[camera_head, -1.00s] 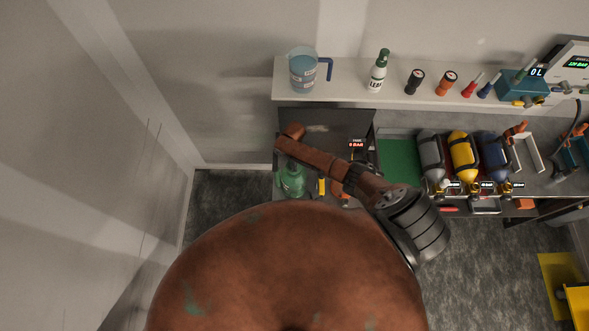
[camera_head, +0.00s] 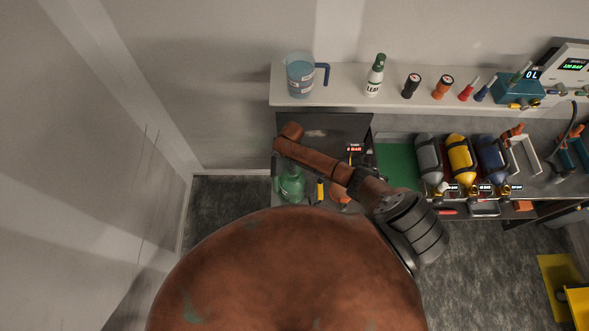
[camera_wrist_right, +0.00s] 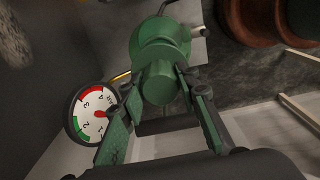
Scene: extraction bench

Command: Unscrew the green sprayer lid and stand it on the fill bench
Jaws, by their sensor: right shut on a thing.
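A green sprayer (camera_head: 291,184) stands at the left end of the dark bench (camera_head: 322,128), partly covered by my right arm. In the right wrist view, my right gripper (camera_wrist_right: 158,84) is shut on the green lid (camera_wrist_right: 158,82), with one finger on each side. A wider green part (camera_wrist_right: 160,38) shows just beyond the lid; I cannot tell whether the two are still joined by thread. My left gripper is not in view.
A round pressure gauge (camera_wrist_right: 90,114) sits close left of the fingers. A shelf (camera_head: 340,88) behind holds a blue-filled jug (camera_head: 300,75) and a white-green bottle (camera_head: 375,76).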

